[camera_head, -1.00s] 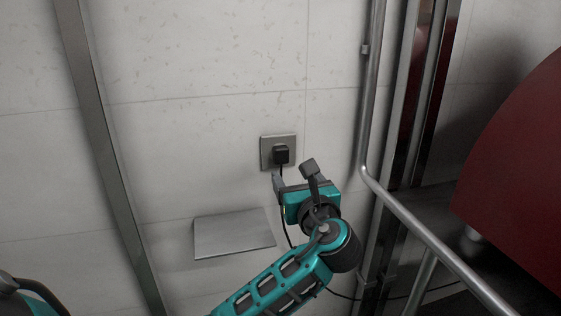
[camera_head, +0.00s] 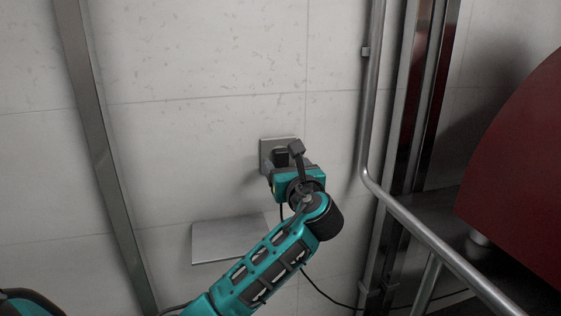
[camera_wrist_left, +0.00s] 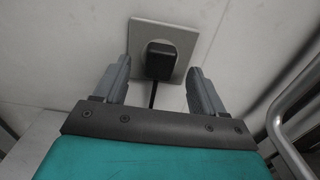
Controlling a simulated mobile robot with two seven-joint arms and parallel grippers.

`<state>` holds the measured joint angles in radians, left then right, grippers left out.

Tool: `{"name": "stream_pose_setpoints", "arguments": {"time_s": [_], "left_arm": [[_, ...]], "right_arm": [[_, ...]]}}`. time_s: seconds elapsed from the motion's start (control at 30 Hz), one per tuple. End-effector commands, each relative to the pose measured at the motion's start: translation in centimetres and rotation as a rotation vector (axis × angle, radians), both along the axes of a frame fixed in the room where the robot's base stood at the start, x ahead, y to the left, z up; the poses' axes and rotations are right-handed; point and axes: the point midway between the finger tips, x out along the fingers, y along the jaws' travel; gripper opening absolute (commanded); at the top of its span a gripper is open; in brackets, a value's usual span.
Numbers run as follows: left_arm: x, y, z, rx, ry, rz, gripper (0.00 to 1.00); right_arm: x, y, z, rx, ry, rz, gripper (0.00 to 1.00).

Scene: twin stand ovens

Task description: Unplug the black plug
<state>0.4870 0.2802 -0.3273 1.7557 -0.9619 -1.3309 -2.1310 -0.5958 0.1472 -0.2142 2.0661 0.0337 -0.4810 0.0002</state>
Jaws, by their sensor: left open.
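The black plug (camera_head: 281,154) sits in a square grey socket plate (camera_head: 265,143) on the wall. In the left wrist view the plug (camera_wrist_left: 160,59) is seated in the socket plate (camera_wrist_left: 143,27), with its cord hanging down. My left gripper (camera_head: 283,158) is open right in front of the socket. In the left wrist view its two fingers (camera_wrist_left: 160,80) stand on either side of the plug, with gaps between them and it. In the head view the gripper partly hides the plug and plate. My right gripper is not in view.
A flat metal shelf (camera_head: 230,240) is on the wall below left of the socket. A metal pipe (camera_head: 366,130) runs down at the right, beside a dark red curved body (camera_head: 520,180). The wall above the socket is clear. The cord (camera_head: 325,294) runs off to the lower right.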

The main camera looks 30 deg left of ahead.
Motion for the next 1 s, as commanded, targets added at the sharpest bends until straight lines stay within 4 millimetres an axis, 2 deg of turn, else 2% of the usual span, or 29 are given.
{"name": "stream_pose_setpoints", "arguments": {"time_s": [0.03, 0.2, 1.0], "left_arm": [[0.4, 0.5, 0.4, 0.001, 0.001, 0.003, 0.7], [1.1, 1.4, 0.2, -0.001, 0.0, 0.002, 0.7], [1.4, 1.6, 0.2, -0.001, -0.002, 0.0, 0.7]], "right_arm": [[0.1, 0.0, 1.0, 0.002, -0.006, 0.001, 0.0], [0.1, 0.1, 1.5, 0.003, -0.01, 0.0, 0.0], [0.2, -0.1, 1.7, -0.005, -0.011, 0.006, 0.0]]}}
